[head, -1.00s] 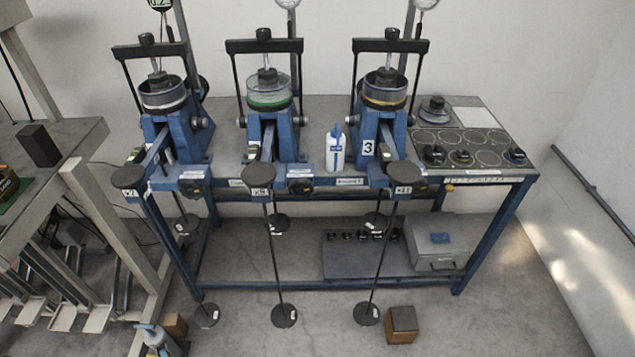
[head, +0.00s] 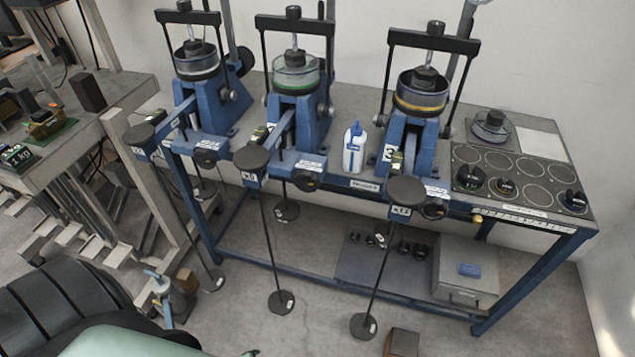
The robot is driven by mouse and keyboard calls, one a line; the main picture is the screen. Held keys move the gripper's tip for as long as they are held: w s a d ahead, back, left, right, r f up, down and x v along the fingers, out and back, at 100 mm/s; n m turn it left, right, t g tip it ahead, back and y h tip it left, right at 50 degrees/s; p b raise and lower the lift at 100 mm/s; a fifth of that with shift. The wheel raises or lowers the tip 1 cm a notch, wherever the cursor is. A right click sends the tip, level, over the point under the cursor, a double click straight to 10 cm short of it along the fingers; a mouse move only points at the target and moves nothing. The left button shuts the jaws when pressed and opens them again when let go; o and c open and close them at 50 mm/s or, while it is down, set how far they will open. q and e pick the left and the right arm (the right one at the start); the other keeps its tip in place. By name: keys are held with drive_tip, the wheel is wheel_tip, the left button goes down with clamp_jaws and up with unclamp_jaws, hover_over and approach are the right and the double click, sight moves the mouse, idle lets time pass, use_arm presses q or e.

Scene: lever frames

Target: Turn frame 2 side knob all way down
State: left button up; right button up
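Three blue lever frames stand in a row on the bench. I take the middle one (head: 298,118), with a green-ringed cell (head: 297,78), as frame 2; its number is hidden. A small grey side knob (head: 325,110) sits on its right flank. A black round knob (head: 306,181) is at its front right, by the bench edge. I cannot tell how far either is turned. Its lever ends in a dark round pad (head: 252,158), with a hanger rod and disc (head: 281,301) below. Neither gripper is in view.
The right frame (head: 412,150) carries a "3" label, and a white bottle (head: 354,152) stands beside it. The bench's right end holds weights (head: 471,178). A grey case (head: 465,270) sits on the lower shelf. Another table (head: 120,92) is at left. Hanger rods obstruct the front.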

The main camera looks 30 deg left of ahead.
use_arm(q)
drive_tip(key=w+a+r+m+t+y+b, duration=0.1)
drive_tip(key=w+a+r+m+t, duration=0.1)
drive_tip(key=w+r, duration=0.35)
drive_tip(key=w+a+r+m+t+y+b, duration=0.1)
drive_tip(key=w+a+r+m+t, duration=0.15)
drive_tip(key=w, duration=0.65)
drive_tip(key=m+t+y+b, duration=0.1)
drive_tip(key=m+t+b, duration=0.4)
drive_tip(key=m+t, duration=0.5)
approach(305, 185)
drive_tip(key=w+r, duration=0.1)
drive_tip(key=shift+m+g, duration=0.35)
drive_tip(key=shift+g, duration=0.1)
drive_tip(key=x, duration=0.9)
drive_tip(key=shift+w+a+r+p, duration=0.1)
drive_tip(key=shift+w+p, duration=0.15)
drive_tip(key=shift+p, duration=0.1)
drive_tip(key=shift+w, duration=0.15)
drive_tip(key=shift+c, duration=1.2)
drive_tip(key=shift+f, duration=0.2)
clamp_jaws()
